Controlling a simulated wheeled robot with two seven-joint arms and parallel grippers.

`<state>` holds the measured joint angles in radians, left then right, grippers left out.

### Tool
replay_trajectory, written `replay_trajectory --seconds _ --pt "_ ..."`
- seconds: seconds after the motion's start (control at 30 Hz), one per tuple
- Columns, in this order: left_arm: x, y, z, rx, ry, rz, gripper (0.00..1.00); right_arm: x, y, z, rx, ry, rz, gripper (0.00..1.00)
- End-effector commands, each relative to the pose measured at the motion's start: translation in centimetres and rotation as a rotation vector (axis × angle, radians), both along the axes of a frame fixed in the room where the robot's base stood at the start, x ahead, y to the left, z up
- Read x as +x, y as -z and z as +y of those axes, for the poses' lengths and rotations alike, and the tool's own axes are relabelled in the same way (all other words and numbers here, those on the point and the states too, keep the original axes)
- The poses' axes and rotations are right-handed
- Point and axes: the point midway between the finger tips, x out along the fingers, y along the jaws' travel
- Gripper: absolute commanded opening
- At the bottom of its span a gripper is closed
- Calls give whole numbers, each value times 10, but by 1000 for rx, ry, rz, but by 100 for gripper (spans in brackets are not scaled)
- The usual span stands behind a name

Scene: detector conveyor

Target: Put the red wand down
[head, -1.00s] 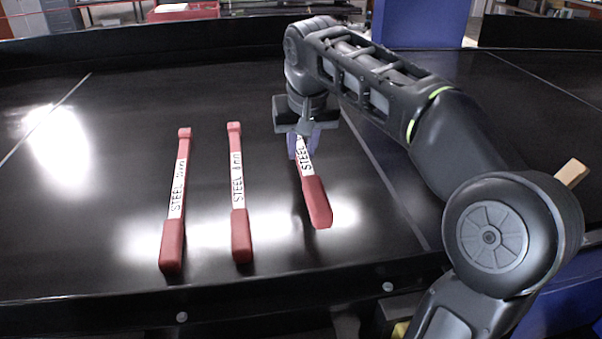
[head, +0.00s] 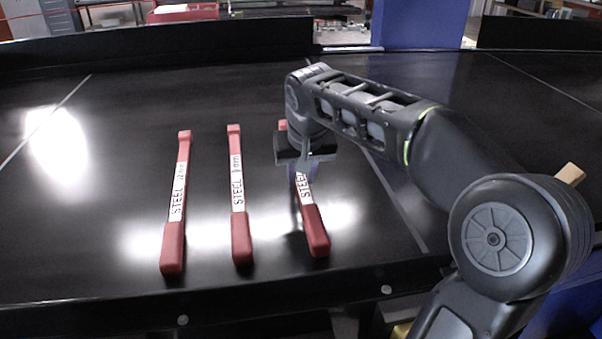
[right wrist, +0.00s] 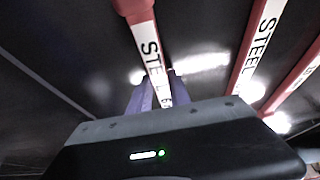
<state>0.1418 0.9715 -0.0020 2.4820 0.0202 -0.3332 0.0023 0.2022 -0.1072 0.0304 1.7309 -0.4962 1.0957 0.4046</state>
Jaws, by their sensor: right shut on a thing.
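The held red wand (head: 315,230) has a white STEEL label and slants on the right of the row in the head view. It also shows in the right wrist view (right wrist: 148,42). My right gripper (head: 304,175) is shut on it at the label, low over the black belt; I cannot tell whether the wand touches the belt. The gripper hides part of the wand. Two similar wands, a middle one (head: 240,235) and a left one (head: 173,245), lie on the belt to its left. My left gripper is not in view.
The black conveyor belt (head: 110,190) is clear left of the wands. Its front rim (head: 270,295) runs along the near side. A blue post (head: 420,25) and a red bin (head: 182,13) stand beyond the back wall.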

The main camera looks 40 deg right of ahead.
Motion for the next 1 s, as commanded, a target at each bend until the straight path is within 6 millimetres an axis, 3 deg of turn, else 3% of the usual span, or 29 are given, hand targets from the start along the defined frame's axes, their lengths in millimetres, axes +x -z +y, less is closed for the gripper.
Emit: replay_trajectory --seconds 0.2,0.23,0.47,0.77,1.0 --pt "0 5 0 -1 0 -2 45 0 5 0 0 0 -1 0" --pt "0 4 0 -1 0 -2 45 0 4 0 0 0 1 25" --pt "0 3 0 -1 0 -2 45 0 3 0 0 0 1 44" --pt "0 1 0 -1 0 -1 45 0 2 0 0 0 1 45" --pt "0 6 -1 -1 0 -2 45 -6 -18 4 0 0 -2 45"
